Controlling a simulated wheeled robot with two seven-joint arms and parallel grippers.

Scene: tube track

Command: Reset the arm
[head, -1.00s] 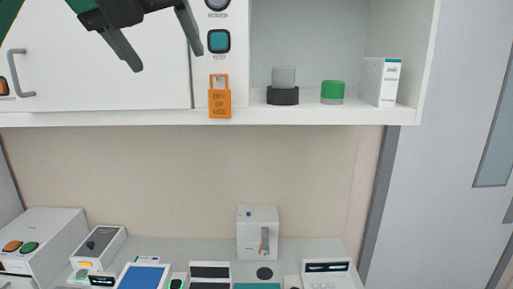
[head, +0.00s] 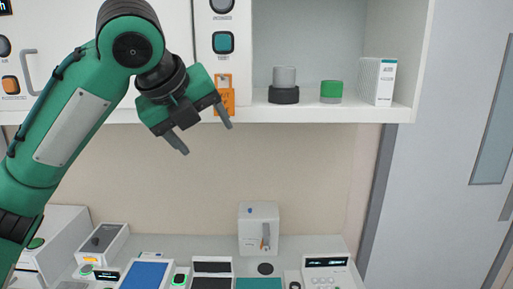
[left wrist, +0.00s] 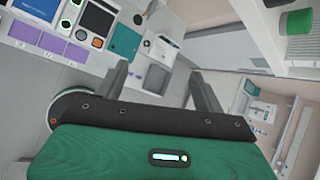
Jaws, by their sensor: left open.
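My left gripper (head: 204,134) is open and empty in the head view, with its fingers pointing down and to the right. It hangs in front of the wall cabinet's lower edge and partly covers the orange padlock tag (head: 228,97). My green left arm comes in from the left. In the left wrist view the two dark fingers (left wrist: 160,88) are spread apart with nothing between them. My right gripper is not in view.
The cabinet shelf (head: 345,110) holds a clear jar with a black base (head: 284,93), a green-capped jar (head: 331,91) and a white box (head: 377,81). Below, the counter carries several devices, including a white box with a handle (head: 258,222). Space between shelf and counter is clear.

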